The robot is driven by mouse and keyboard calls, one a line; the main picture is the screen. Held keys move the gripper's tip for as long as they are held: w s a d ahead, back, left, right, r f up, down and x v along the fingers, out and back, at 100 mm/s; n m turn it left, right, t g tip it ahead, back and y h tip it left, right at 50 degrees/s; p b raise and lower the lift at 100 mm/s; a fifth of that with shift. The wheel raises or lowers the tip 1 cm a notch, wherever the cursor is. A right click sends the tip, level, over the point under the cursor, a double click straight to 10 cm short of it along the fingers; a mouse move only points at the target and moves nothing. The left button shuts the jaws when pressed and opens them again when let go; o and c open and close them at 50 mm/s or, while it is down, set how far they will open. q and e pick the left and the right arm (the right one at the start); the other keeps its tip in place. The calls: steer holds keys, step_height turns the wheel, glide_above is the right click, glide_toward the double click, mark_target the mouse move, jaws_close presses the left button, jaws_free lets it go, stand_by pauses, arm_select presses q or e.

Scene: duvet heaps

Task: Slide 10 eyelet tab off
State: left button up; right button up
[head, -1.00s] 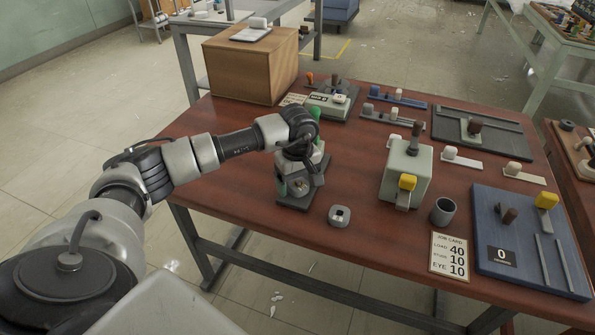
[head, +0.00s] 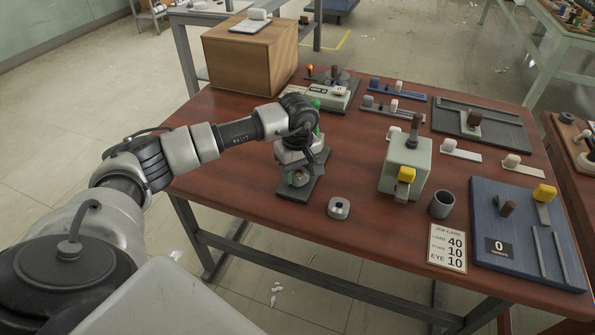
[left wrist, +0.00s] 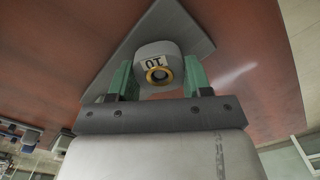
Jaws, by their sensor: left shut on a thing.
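In the left wrist view a pale rounded tab (left wrist: 155,51) marked 10, with a brass eyelet ring, sits between the green fingertips of my left gripper (left wrist: 157,80). The gripper is shut on it. A grey plate (left wrist: 192,38) lies behind the tab; I cannot tell whether they touch. In the head view my left gripper (head: 298,168) is over a dark base plate (head: 312,188) near the table's front left, and the hand hides much of what stands there. My right gripper is not in view.
A grey block with a hole (head: 339,207) lies right of the base. A pale green press (head: 404,165) with a yellow knob, a grey cup (head: 441,204), a job card (head: 447,248) and a blue board (head: 530,240) stand further right. A wooden box (head: 250,62) is behind my arm.

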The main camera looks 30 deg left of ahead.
arm_select(q)
steer(key=shift+r+p, duration=1.25)
steer(key=shift+r, duration=1.05)
